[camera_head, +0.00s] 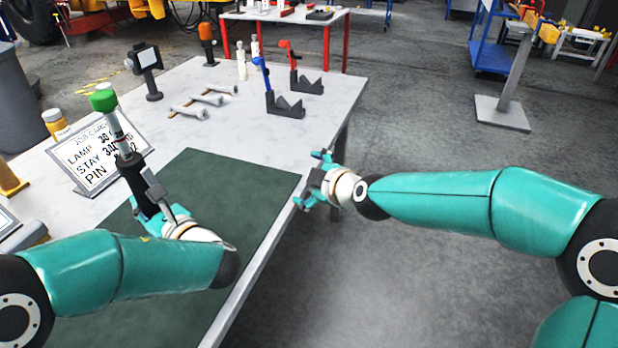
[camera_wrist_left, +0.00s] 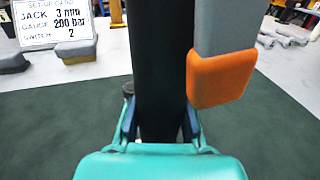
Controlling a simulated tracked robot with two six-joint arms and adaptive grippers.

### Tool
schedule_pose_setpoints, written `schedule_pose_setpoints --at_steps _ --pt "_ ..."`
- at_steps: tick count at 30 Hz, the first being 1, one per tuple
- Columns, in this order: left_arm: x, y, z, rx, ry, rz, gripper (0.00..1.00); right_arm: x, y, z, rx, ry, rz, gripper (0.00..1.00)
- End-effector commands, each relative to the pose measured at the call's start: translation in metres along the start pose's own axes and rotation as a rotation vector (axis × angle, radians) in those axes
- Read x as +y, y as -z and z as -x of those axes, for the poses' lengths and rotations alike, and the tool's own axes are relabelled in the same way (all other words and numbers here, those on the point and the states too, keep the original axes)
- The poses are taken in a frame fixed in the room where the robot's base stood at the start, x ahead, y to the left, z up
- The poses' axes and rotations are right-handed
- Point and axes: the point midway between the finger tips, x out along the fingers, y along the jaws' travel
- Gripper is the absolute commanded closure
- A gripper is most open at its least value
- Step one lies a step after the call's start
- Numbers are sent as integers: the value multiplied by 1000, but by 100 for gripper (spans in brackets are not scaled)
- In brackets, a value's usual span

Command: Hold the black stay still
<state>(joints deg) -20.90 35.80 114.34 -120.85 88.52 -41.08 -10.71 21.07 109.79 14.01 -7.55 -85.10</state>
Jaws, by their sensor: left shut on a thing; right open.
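The black stay (camera_head: 133,178) stands nearly upright, slightly tilted, above the left part of the green mat (camera_head: 228,190). A pale stem with red marks and a green cap (camera_head: 103,97) appears in line with its top. My left gripper (camera_head: 157,212) is shut on the stay's lower part. In the left wrist view the stay (camera_wrist_left: 160,65) fills the middle between my fingers (camera_wrist_left: 160,132). A grey bar with an orange end (camera_wrist_left: 220,78) is beside it. Whether the stay's foot touches the mat is hidden. My right gripper (camera_head: 315,182) is open and empty by the table's right edge.
A job card (camera_head: 97,155) stands at the left behind the stay. The mat's right part is clear.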

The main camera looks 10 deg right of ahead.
Motion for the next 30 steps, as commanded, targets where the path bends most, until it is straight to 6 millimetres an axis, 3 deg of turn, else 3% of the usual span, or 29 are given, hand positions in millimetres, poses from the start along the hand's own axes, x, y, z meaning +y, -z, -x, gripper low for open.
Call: schedule_pose_setpoints --at_steps 9,10,16,25,30 --pt "0 -1 0 -3 0 2 100 0 0 0 0 0 -1 5" --pt "0 -1 0 -3 0 2 84 0 0 0 0 0 0 5" --pt "0 -1 0 -2 0 1 52 0 0 0 0 0 0 5" --pt "0 0 1 0 0 0 52 0 0 0 0 0 1 5" --pt "-1 0 12 0 3 0 52 0 0 0 0 0 1 5"
